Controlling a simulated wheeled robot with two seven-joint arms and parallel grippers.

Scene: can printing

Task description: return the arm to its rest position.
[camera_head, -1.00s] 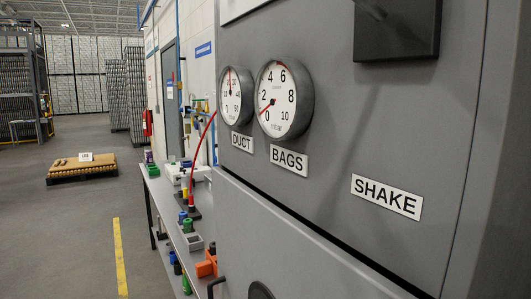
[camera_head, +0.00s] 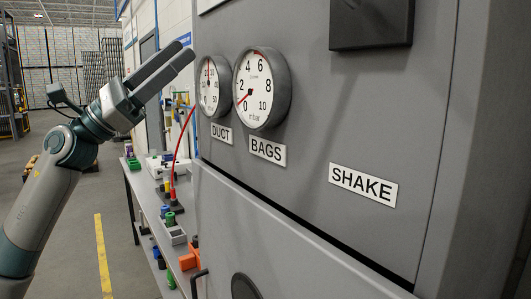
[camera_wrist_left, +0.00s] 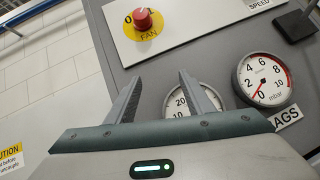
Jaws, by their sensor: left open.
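My left arm reaches in from the left in the head view, and its gripper (camera_head: 190,49) is raised with two dark fingers pointing up and to the right. In the left wrist view the gripper (camera_wrist_left: 159,79) shows its fingers apart, with nothing between them. It is in front of the grey machine panel (camera_head: 300,195). How close the fingertips are to the panel I cannot tell. My right gripper is in neither view.
The panel carries the DUCT gauge (camera_head: 209,88), the BAGS gauge (camera_head: 257,88) and a dark box (camera_head: 370,24) above the SHAKE label (camera_head: 363,185). A red FAN knob (camera_wrist_left: 143,18) shows in the wrist view. A cluttered bench (camera_head: 150,205) stands beyond; floor at left is open.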

